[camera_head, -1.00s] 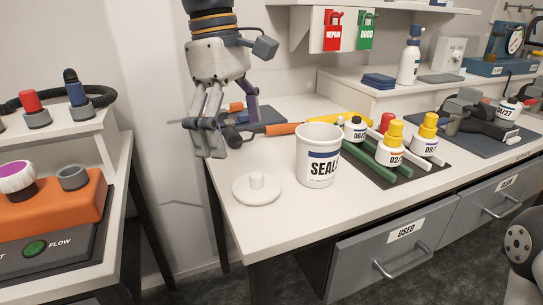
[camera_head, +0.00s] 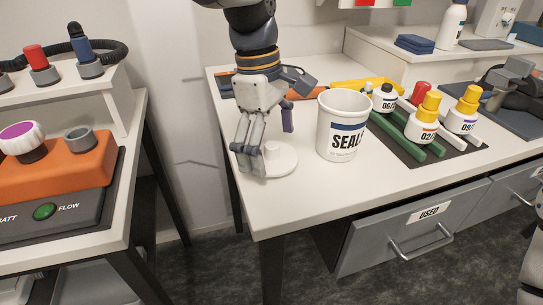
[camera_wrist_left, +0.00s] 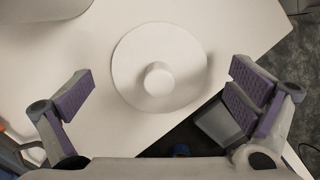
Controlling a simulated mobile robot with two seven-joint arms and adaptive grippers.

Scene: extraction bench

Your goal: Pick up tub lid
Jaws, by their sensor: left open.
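The tub lid (camera_head: 282,162) is a white disc with a round knob, lying flat on the bench near its left front corner. In the left wrist view the lid (camera_wrist_left: 135,70) lies between and a little beyond my open fingers, with its knob near the middle. My left gripper (camera_head: 262,148) is open and empty, pointing down over the lid and hiding part of it in the head view; its purple pads show in the left wrist view (camera_wrist_left: 165,105). The white tub (camera_head: 343,125) marked SEALS stands upright and open just right of the lid. My right gripper is not in view.
Several capped bottles (camera_head: 427,118) stand on a dark mat with green bars, right of the tub. An orange-handled tool (camera_head: 299,84) lies behind. An orange unit (camera_head: 70,170) stands on the left bench, across a gap. The bench's front left corner is clear.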

